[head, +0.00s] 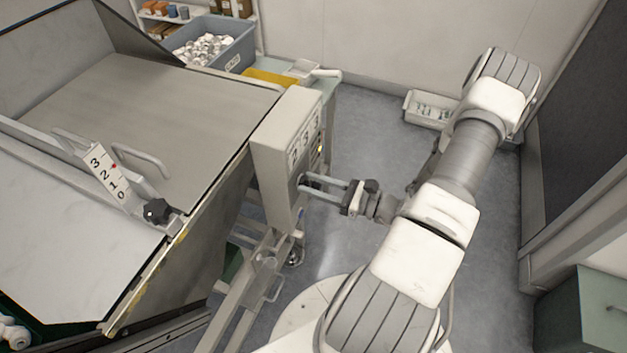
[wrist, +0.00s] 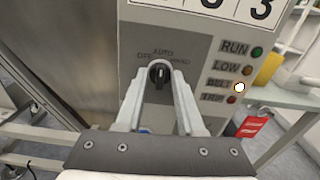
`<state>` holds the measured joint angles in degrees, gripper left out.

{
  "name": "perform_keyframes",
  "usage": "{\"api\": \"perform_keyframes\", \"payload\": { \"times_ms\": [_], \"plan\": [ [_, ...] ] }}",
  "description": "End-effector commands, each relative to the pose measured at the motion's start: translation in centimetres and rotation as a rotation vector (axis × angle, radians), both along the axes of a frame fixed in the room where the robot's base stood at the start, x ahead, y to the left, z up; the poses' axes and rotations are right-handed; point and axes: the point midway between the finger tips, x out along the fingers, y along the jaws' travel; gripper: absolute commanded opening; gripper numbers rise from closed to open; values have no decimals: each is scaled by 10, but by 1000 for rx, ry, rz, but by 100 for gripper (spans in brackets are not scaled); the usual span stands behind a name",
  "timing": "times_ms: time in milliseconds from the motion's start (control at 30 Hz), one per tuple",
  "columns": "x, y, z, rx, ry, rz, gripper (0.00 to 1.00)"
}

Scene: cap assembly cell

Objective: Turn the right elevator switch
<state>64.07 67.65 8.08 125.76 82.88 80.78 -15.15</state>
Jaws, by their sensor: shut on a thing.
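The elevator switch, a black rotary knob (wrist: 159,73), sits on a pale control panel (wrist: 203,45) under the labels OFF, AUTO and a partly hidden third word. Its light mark looks roughly upright, toward AUTO. My gripper (wrist: 159,80) has one finger on each side of the knob and is shut on it. In the head view my gripper (head: 304,183) reaches the side face of the grey control box (head: 272,152) from the right.
Lamps marked RUN (wrist: 257,52), LOW, BELT and TRIP line the panel's right side; BELT glows white. A red tag (wrist: 252,126) hangs nearby. A large metal hopper (head: 160,95) stands left of the box. A white bin (head: 428,110) lies on the floor, otherwise clear behind my arm.

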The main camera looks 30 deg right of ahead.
Motion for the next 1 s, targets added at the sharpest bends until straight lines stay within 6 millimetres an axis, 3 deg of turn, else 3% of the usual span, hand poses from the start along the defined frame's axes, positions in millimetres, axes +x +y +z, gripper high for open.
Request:
{"api": "perform_keyframes", "payload": {
  "times_ms": [600, 1000],
  "plan": [
    [0, -1, 1, 446, 351, -1, 0],
    [-1, -1, 0, 628, 494, -2, 0]
  ]
}}
